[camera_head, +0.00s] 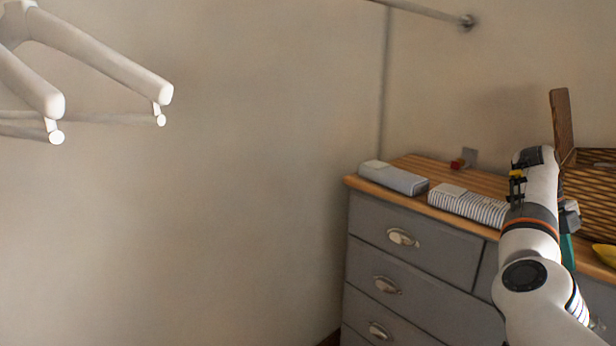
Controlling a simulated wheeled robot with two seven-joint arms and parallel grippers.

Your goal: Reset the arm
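My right arm comes in from the lower right and rises in front of the dresser (425,243). Its upper end bends over near the dresser top. The gripper is mostly or wholly hidden behind the arm; small grey and green pieces show beside it, and I cannot tell what they belong to. I cannot see whether this gripper is open, or whether it holds anything. My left arm and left gripper are not in view.
On the dresser lie a folded grey cloth (393,178) and a folded striped cloth (466,206). A small red item (457,164), a woven basket (592,195) and a yellow item (605,253) are there too. White bars (95,52) with knobbed ends jut in at upper left.

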